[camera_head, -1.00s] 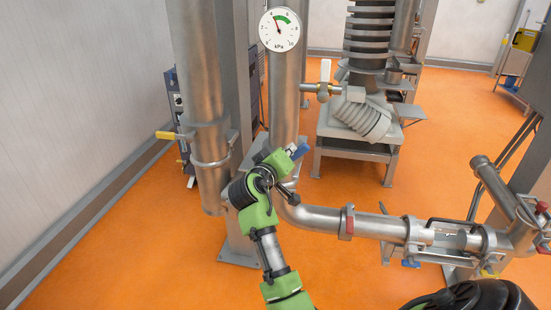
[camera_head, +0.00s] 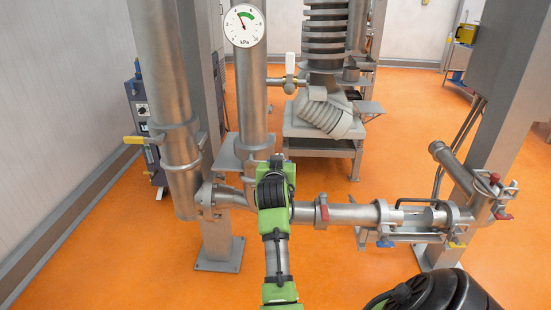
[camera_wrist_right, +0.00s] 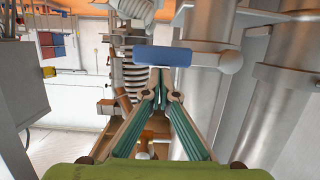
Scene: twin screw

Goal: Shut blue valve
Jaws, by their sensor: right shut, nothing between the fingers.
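A blue valve handle (camera_wrist_right: 163,57) lies crosswise in the right wrist view. Its grey stem joins a metal pipe on the right. My right gripper (camera_wrist_right: 160,74) is shut and empty, its fingertips right at the handle's lower edge; I cannot tell whether they touch. In the head view my green right arm stands in front of the vertical pipe and hides this handle and the fingertips. Another small blue handle (camera_head: 385,242) hangs under the horizontal pipe at the right. My left gripper is not in view.
A pressure gauge (camera_head: 244,25) sits on the vertical pipe (camera_head: 251,100). A red handle (camera_head: 324,212) is on the horizontal pipe (camera_head: 355,214), a yellow one (camera_head: 131,140) on the left pipe, and a white one (camera_head: 290,64) behind. Orange floor is open at the far right.

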